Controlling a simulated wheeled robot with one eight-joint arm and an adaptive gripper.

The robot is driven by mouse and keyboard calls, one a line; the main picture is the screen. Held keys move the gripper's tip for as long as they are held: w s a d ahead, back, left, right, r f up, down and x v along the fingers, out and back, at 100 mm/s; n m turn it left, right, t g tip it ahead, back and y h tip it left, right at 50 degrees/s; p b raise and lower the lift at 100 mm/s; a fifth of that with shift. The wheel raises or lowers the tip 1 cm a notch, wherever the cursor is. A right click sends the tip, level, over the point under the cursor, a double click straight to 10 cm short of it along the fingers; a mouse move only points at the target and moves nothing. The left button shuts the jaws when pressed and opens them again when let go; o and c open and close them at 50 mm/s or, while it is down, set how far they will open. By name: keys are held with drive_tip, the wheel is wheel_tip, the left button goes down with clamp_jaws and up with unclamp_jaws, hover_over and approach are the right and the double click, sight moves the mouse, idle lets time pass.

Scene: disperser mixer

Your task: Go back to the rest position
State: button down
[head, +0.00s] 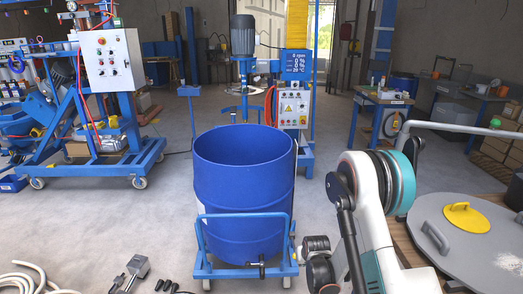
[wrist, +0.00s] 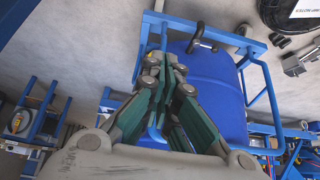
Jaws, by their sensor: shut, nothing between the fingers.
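My gripper (wrist: 168,72) is in the wrist view, its grey-green fingers together and empty. Behind the fingers are the blue drum (wrist: 215,85) and the blue tube frame of its trolley (wrist: 262,75). A blue tube passes close to the fingers; I cannot tell whether they touch it. In the head view, the open-topped drum (head: 242,195) stands upright on the trolley (head: 230,272) in the middle of the floor. My arm (head: 370,215) reaches down right of the drum; the fingers cannot be made out clearly there.
The disperser mixer (head: 243,35) with its control box (head: 292,108) stands behind the drum. A wheeled blue machine (head: 110,60) is at left. A table with a grey round lid (head: 465,255) is close at right. Hose and tools (head: 135,270) lie on the floor at front left.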

drive_tip(key=w+r+v, duration=0.2)
drive_tip(key=w+v, duration=0.1)
drive_tip(key=v, duration=1.2)
drive_tip(key=w+r+v, duration=0.1)
drive_tip(key=w+v, duration=0.1)
drive_tip(key=v, duration=1.2)
drive_tip(key=s+r, duration=0.5)
drive_tip(key=s, duration=0.7)
drive_tip(key=s+r+t, duration=0.1)
drive_tip(key=s+r, duration=0.4)
drive_tip(key=s, duration=0.8)
drive_tip(key=shift+d, duration=0.4)
